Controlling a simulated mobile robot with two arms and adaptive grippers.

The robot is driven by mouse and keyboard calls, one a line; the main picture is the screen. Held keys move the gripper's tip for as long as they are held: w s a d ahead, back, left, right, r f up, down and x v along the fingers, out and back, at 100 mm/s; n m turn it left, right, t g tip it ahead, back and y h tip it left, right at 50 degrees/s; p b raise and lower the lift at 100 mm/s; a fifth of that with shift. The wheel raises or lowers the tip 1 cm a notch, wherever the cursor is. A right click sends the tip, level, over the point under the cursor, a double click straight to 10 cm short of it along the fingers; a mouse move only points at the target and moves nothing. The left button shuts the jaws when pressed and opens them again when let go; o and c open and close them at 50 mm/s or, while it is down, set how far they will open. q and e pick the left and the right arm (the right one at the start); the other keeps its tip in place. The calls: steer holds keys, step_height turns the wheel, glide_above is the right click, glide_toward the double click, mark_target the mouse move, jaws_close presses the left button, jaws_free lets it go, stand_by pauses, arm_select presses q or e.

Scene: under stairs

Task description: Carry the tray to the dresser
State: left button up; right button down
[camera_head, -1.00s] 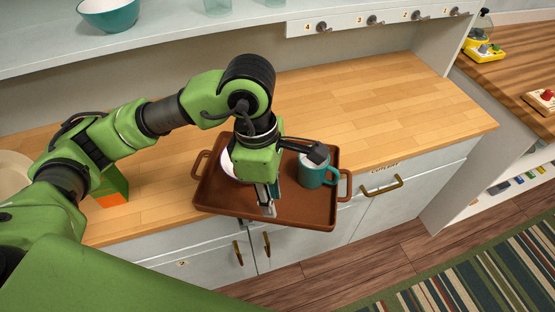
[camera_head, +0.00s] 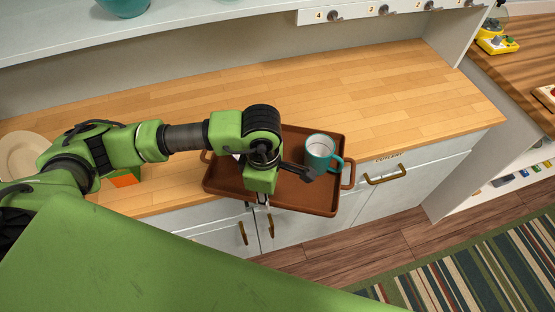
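The brown tray (camera_head: 320,202) with side handles lies on the wooden counter, its near edge reaching past the counter's front edge. A teal mug (camera_head: 320,152) stands upright at its right side. A white item behind my arm is mostly hidden. My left gripper (camera_head: 262,199) points down at the tray's near edge, left of the mug. Its fingers are mostly hidden by the wrist, so I cannot tell whether they grip the rim. My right gripper is out of view. The wooden-topped cabinet (camera_head: 420,95) has pale drawers and a shelf above; I cannot tell if it is the dresser.
A pale plate (camera_head: 22,152) and an orange-and-green block (camera_head: 124,181) are at the left. A teal bowl (camera_head: 122,6) sits on the shelf. A yellow appliance (camera_head: 495,40) stands on another wooden surface. The counter behind the tray is clear. A striped rug (camera_head: 480,270) lies on the floor.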

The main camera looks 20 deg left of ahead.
arm_select(q)
steer(key=shift+f, duration=1.15)
jaws_close()
steer(key=shift+w+r, duration=0.1)
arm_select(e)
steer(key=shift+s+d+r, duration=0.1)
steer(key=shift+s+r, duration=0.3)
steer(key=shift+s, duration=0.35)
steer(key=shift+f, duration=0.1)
